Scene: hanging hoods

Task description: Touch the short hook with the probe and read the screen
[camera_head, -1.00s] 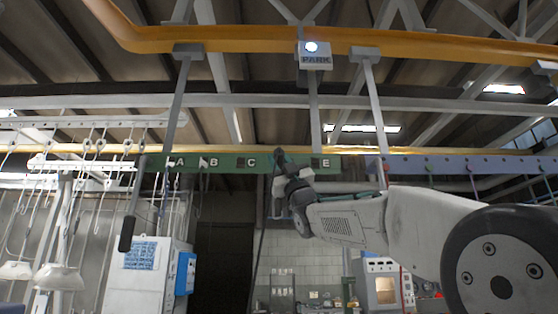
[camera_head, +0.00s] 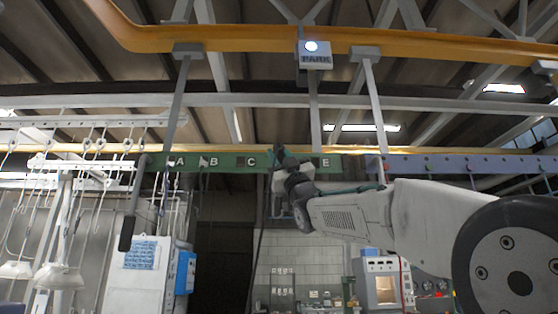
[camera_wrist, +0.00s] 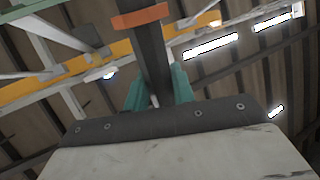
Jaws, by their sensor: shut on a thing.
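My gripper (camera_head: 282,165) is raised in front of the green bar (camera_head: 220,162), between the letters C and E. In the wrist view its teal fingers (camera_wrist: 158,88) are shut on a dark probe (camera_wrist: 150,55) with an orange band. The probe extends away from the fingers toward the top of that view. Thin hooks hang at A (camera_head: 167,172) and B (camera_head: 203,165); I cannot tell which hook is the short one. My gripper hides the part of the bar between C and E. Contact between probe and hook cannot be made out. No readable screen shows.
A purple bar (camera_head: 470,166) continues on the right. A white cabinet (camera_head: 140,280) stands below left.

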